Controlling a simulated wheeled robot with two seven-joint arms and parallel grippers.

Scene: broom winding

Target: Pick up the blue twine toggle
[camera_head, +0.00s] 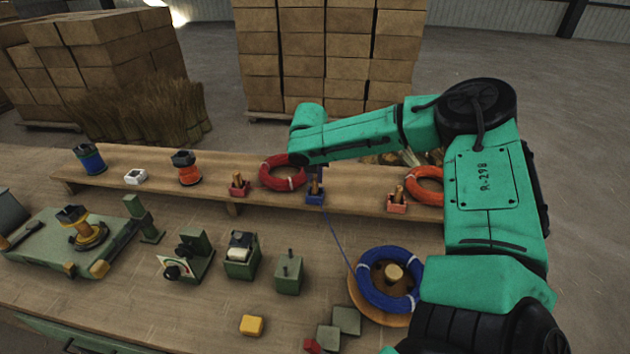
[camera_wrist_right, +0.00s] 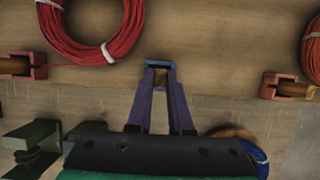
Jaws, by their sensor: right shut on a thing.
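The blue twine toggle is a small wooden peg (camera_wrist_right: 160,78) between the fingertips of my right gripper (camera_wrist_right: 160,88) in the right wrist view. In the head view my right gripper (camera_head: 315,175) points down at the blue holder (camera_head: 315,198) on the raised shelf and is shut on the toggle. The toggle is at the holder; I cannot tell whether it is clear of it. Blue twine (camera_head: 338,238) runs from there down to the blue coil (camera_head: 365,285) on a round wooden stand. My left gripper is not in view.
Red holders with wooden pegs stand either side, at left (camera_head: 239,187) and right (camera_head: 397,203). A red coil (camera_head: 275,178) and an orange coil (camera_head: 422,190) lie on the shelf (camera_head: 350,188). Green fixtures (camera_head: 288,275) and a yellow block (camera_head: 251,325) stand on the bench in front.

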